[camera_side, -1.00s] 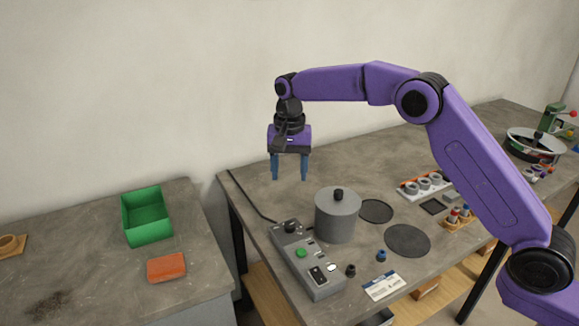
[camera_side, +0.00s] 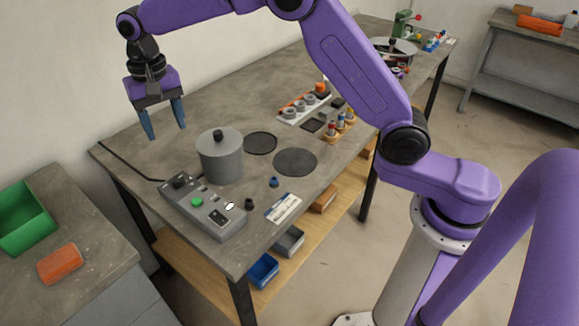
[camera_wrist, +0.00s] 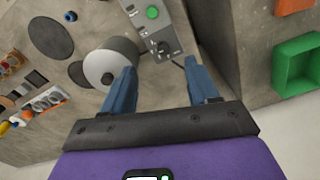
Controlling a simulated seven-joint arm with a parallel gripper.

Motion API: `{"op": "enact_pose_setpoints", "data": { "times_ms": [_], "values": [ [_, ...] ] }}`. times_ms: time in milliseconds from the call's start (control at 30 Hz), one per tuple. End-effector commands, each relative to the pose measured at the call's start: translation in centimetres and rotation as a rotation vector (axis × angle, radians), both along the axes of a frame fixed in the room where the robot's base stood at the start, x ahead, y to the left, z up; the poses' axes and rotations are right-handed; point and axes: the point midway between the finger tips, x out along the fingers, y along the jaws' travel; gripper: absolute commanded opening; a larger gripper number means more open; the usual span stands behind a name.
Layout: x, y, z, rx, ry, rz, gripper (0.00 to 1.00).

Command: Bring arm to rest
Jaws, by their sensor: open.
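My gripper (camera_side: 165,133) hangs in the air over the back left part of the workbench (camera_side: 225,88), its blue fingers pointing down. The fingers are apart with nothing between them, and the wrist view also shows the open gripper (camera_wrist: 163,83). The grey cylinder with a black knob (camera_side: 220,160) stands on the bench in front of and to the right of my gripper, apart from it. The grey control box (camera_side: 205,207) with a green button lies at the bench's near left edge. In the wrist view the cylinder (camera_wrist: 110,64) shows beside the left finger.
A green bin (camera_side: 25,222) and an orange block (camera_side: 60,264) sit on a separate side table at left. Dark round discs (camera_side: 295,161), a rack with grey rings (camera_side: 303,106) and a label card (camera_side: 283,208) lie on the bench. A wall stands behind.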

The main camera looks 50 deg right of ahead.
Motion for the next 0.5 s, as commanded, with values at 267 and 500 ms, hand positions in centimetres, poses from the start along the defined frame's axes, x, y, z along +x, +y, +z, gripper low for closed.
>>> {"op": "enact_pose_setpoints", "data": {
  "times_ms": [267,500],
  "values": [
    [-7.7,-0.8,1.9,0.002,-0.007,0.304,0.59],
    [-15.1,-3.1,2.4,0.005,-0.012,0.564,0.59]
  ]
}}
